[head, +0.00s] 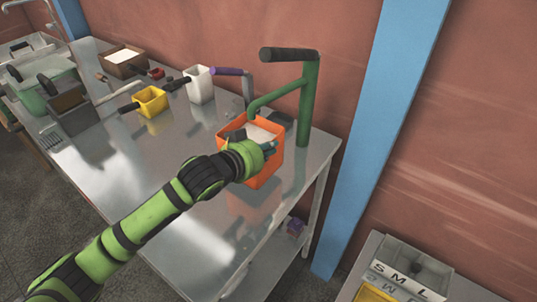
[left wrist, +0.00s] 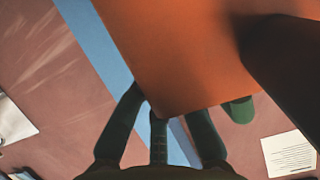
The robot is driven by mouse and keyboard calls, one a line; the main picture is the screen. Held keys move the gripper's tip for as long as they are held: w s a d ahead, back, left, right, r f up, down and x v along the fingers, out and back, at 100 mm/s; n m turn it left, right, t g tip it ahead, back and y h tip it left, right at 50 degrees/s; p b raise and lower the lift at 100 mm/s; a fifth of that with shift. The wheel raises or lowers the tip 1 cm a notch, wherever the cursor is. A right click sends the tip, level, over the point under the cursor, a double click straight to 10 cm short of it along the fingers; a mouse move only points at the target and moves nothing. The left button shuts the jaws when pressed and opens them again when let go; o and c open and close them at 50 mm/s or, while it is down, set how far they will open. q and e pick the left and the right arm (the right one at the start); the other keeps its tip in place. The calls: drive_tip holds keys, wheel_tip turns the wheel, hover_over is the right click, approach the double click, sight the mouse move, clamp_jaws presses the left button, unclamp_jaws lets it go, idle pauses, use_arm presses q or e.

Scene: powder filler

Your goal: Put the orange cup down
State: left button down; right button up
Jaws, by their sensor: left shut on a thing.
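The orange cup (head: 262,178) is box-shaped, with white powder showing in its open top. It is upright over the right end of the metal table (head: 150,190), beside the green post. My left gripper (head: 268,148) is shut on the cup's near side. In the left wrist view the cup (left wrist: 180,50) fills the upper middle, with my green fingers (left wrist: 165,125) at its lower edge and a dark handle-like bar (left wrist: 290,70) at right. A reddish reflection shows below the cup; I cannot tell whether its base touches the table. My right gripper is not in view.
A green post with a dark top bar (head: 290,54) stands close behind the cup. A yellow cup (head: 152,102), white cup (head: 200,88) and brown box (head: 124,58) stand farther left. The table's middle is clear. A blue pillar (head: 385,120) is at right.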

use_arm(q)
wheel_tip(320, 180, down, 3)
drive_tip(key=shift+w+p, duration=0.1)
drive_tip(key=shift+p, duration=0.5)
drive_tip(key=shift+f, duration=0.2)
drive_tip(key=c, duration=1.8)
unclamp_jaws()
drive_tip(key=shift+f, duration=0.2)
drive_tip(key=o, duration=0.4)
drive_tip(key=shift+o, duration=0.2)
drive_tip(key=shift+r, duration=0.15)
drive_tip(key=b+v, duration=0.2)
drive_tip(key=v, duration=1)
